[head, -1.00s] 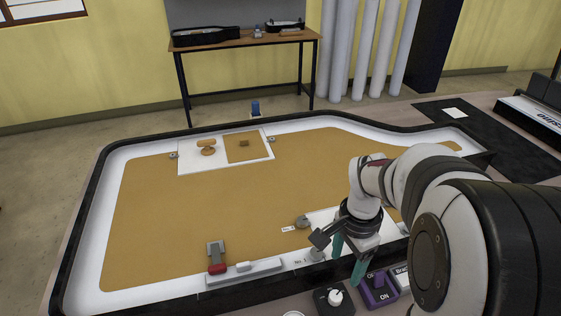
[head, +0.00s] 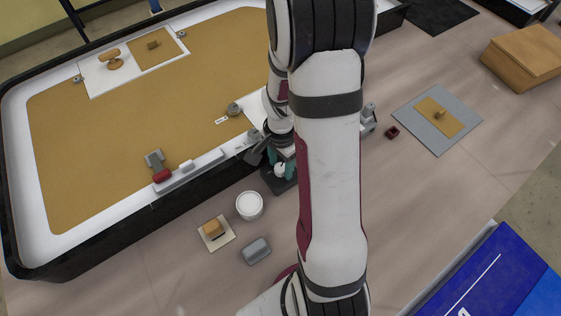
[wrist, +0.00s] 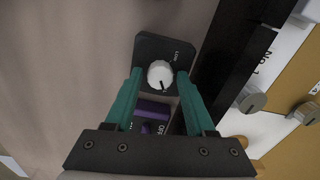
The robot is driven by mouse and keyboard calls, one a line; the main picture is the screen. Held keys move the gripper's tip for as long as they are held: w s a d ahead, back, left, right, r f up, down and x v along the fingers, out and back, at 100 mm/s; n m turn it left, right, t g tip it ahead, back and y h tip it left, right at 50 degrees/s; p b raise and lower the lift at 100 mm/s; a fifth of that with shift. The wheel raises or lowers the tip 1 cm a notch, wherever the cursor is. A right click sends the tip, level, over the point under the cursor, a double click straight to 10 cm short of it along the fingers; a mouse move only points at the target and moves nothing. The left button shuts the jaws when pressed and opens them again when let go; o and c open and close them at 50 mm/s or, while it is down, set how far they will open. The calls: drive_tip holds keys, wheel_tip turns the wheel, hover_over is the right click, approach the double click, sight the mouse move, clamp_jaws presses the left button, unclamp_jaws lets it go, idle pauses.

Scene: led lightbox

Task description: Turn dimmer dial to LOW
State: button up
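The dimmer dial (wrist: 160,73) is a white round knob with a dark mark on its lower edge in the wrist view. It sits on a black base plate (wrist: 150,45) with small white lettering, perhaps LOW, at the upper right. My gripper (wrist: 160,76) is open, with its teal fingers on either side of the knob. I cannot tell whether they touch it. In the head view my gripper (head: 282,168) is down over the dial (head: 280,171), which the fingers and arm partly hide.
A purple switch (wrist: 152,108) lies between the fingers, nearer the palm. The black tray edge (wrist: 232,60) runs close on the right. A white round container (head: 249,206), a grey box (head: 256,250) and a tan block (head: 214,228) stand left of my arm.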

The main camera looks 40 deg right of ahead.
clamp_jaws()
drive_tip(key=n, duration=1.6)
drive_tip(key=shift+n, duration=0.4)
drive_tip(key=n, duration=0.6)
drive_tip(key=shift+n, duration=0.4)
